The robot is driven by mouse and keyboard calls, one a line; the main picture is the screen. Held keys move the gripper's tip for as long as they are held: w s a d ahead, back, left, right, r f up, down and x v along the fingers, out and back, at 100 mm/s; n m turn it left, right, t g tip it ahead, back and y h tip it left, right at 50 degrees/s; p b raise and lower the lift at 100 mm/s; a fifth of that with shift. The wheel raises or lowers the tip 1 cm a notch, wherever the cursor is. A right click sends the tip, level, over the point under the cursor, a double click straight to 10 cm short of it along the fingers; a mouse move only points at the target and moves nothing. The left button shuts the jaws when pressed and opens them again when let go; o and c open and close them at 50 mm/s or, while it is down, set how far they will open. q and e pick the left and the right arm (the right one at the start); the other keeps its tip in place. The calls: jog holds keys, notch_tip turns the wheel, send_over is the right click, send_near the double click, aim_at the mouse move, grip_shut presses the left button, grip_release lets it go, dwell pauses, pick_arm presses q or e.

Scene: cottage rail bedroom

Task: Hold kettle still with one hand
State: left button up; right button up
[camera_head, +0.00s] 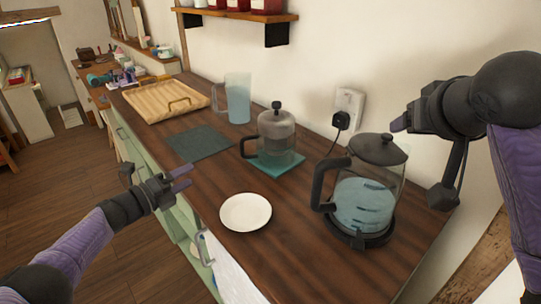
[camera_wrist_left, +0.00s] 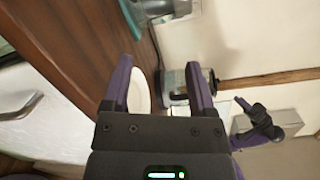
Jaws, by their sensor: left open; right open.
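The glass kettle (camera_head: 365,205) stands upright on its black base (camera_head: 358,237) at the right of the counter. It has a black lid, a black handle on its left side and bluish water inside. My left gripper (camera_head: 185,178) is open and empty beyond the counter's front edge, left of the white plate and well apart from the kettle. In the left wrist view my open fingers (camera_wrist_left: 160,80) show, with part of the kettle (camera_wrist_left: 174,82) behind the right one. My right gripper (camera_head: 402,120) is open and empty near the wall, above and right of the kettle's lid, not visibly touching it.
A white plate (camera_head: 246,212) lies left of the kettle. A glass pot (camera_head: 276,135) stands on a teal mat (camera_head: 284,165) behind it. A pitcher (camera_head: 238,100), a dark mat (camera_head: 199,143) and a wooden tray (camera_head: 146,101) are further back. A plug and cord (camera_head: 341,121) hang behind the kettle.

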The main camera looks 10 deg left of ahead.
pick_arm(q)
jog(key=d+r+m+g+h, duration=0.3)
jog(key=d+m, duration=0.3)
jog(key=d, duration=0.1)
jog(key=d+r+m+g+h, duration=0.2)
jog(key=d+r+m+g, duration=0.15)
jog(key=d+m, duration=0.25)
jog(key=m+g+y, duration=0.1)
jog(key=m+g, duration=0.5)
jog(key=m, duration=0.5)
send_near(319, 172)
jog(key=w, duration=0.1)
jog(key=shift+g+y, duration=0.25)
jog(key=shift+y, duration=0.15)
jog(key=x, duration=1)
jog(key=shift+w+d+f, duration=0.15)
jog(key=shift+w+d, duration=0.05)
jog(key=shift+d, duration=0.05)
grip_shut()
